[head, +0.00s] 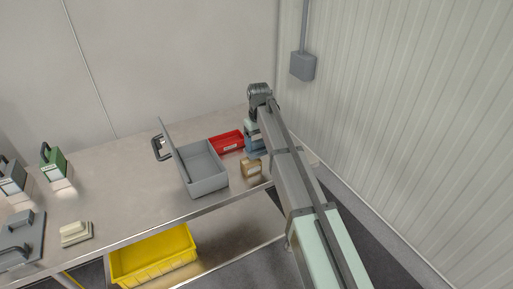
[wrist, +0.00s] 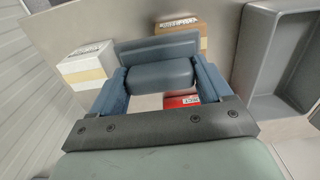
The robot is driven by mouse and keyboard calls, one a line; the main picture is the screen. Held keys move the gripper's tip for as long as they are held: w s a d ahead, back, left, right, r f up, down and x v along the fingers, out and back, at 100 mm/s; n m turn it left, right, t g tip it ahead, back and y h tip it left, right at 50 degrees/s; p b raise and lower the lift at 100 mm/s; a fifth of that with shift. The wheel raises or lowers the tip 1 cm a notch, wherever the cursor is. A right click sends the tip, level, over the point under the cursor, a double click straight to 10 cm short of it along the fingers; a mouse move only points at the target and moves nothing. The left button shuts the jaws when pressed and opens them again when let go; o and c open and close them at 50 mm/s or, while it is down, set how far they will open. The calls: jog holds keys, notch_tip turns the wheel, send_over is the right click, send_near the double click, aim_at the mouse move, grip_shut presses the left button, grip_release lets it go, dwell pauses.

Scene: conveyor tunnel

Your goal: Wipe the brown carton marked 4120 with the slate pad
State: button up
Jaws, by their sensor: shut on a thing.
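My gripper (wrist: 160,88) is shut on the slate pad (wrist: 158,48), a blue-grey block with a wider plate, held between its two blue fingers. In the head view my gripper (head: 254,142) is over the table's far right part, largely hidden by my arm. A brown carton (wrist: 187,26) with a printed label stands just beyond the pad in the wrist view. A second carton (wrist: 88,66), pale with a yellowish band and a label, stands to the left. The head view shows one brown carton (head: 251,169) beside my gripper. I cannot read the numbers, nor tell whether the pad touches a carton.
A grey box (head: 207,185) with its lid raised stands left of the carton. A red bin (head: 227,142) is behind it. Green and grey handled items (head: 54,163), a cream block (head: 75,234) and a yellow crate (head: 153,258) are farther left. The table's middle left is clear.

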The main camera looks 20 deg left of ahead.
jog(key=shift+r, duration=2.6)
